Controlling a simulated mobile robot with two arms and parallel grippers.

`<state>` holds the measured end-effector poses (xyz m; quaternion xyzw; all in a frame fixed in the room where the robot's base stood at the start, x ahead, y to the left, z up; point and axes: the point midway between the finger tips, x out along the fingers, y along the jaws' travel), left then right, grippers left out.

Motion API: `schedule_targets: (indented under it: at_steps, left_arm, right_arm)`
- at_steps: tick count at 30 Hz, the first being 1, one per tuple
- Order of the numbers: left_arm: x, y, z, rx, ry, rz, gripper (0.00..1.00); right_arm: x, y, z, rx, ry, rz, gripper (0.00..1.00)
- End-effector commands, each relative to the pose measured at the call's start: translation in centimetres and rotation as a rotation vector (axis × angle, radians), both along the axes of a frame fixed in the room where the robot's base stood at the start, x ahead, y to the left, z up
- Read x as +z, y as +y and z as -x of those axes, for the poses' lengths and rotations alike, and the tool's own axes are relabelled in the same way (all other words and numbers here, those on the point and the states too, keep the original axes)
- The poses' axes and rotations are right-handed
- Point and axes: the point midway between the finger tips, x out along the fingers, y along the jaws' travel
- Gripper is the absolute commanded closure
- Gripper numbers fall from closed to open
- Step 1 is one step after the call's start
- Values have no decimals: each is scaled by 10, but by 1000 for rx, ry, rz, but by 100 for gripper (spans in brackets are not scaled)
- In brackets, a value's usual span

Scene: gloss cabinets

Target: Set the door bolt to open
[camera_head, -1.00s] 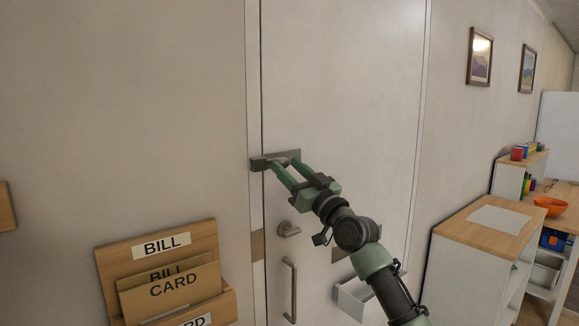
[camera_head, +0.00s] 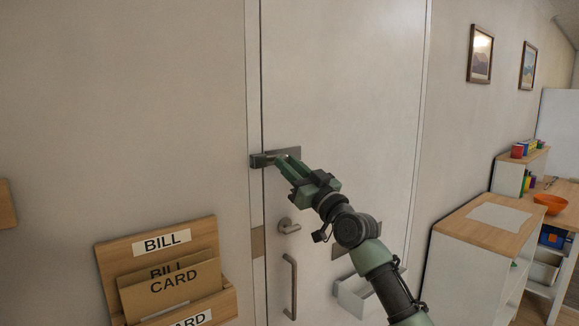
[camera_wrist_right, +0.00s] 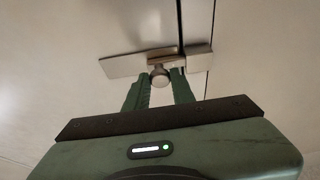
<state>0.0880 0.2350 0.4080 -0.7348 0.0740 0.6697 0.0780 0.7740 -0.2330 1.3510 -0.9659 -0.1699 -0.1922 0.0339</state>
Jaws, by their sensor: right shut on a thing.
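The door bolt is a grey metal plate (camera_head: 293,153) on the pale door (camera_head: 345,90), near its left edge, with a catch block (camera_head: 258,161) on the frame side. In the right wrist view the bolt's round knob (camera_wrist_right: 159,74) sits between my right fingertips. The short bolt bar above it appears to reach across the dark door gap toward the catch block (camera_wrist_right: 199,57). My right gripper (camera_head: 281,162) is shut on the knob; its fingers partly hide the bolt in the head view. My left gripper is not in view.
Below the bolt are a lever handle (camera_head: 288,226) and a vertical pull handle (camera_head: 290,287). A wooden letter rack (camera_head: 160,243) hangs on the wall to the left. A wood-topped cabinet (camera_head: 470,232) stands right of the door, with an orange bowl (camera_head: 550,204) beyond.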

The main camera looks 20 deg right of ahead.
Motion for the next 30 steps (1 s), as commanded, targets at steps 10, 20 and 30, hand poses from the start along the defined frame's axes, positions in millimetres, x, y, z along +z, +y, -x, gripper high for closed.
schedule_targets:
  at_steps: [10, 20, 30]
  left_arm:
    - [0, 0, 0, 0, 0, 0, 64]
    - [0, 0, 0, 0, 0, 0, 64]
    - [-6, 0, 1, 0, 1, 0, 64]
  right_arm:
    - [-1, 0, 0, 0, 1, 0, 100]
    - [-1, 0, 0, 0, 2, 1, 100]
    - [-3, -2, -1, -1, 1, 2, 100]
